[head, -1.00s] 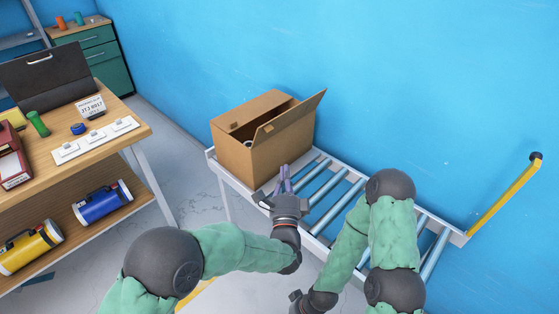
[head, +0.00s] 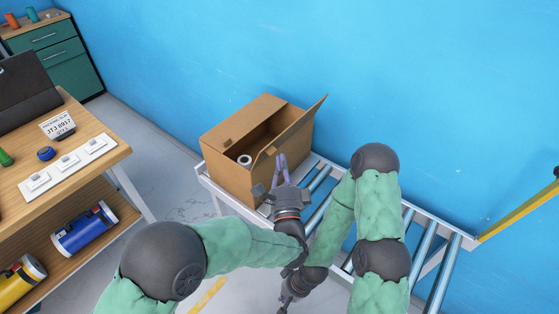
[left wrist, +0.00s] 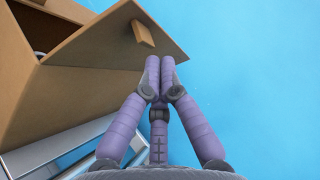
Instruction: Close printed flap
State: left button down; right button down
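An open cardboard box (head: 228,178) sits on the roller conveyor against the blue wall. Its right flap (head: 292,127) stands raised and tilts outward, with a small tab on it. No print shows on the visible face. The flap and tab also fill the upper part of the left wrist view (left wrist: 105,42). My left gripper (head: 281,157) is at the box's near right side, fingertips together and empty, just below the flap. Whether they touch it I cannot tell. My right gripper (head: 288,296) is low beside the conveyor, partly hidden, its fingers unclear.
A white roll (head: 244,160) shows inside the box. The roller conveyor (head: 442,268) runs right, with a yellow rail (head: 520,207) at its end. A wooden workbench (head: 110,157) stands left. My right arm crosses the conveyor's middle.

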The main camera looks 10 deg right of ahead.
pick_arm(q)
jog(key=shift+w+a+r, duration=0.15)
pick_arm(e)
jog(key=shift+w+a+r, duration=0.1)
jog(key=shift+w+a, duration=0.05)
jog(key=shift+w, duration=0.2)
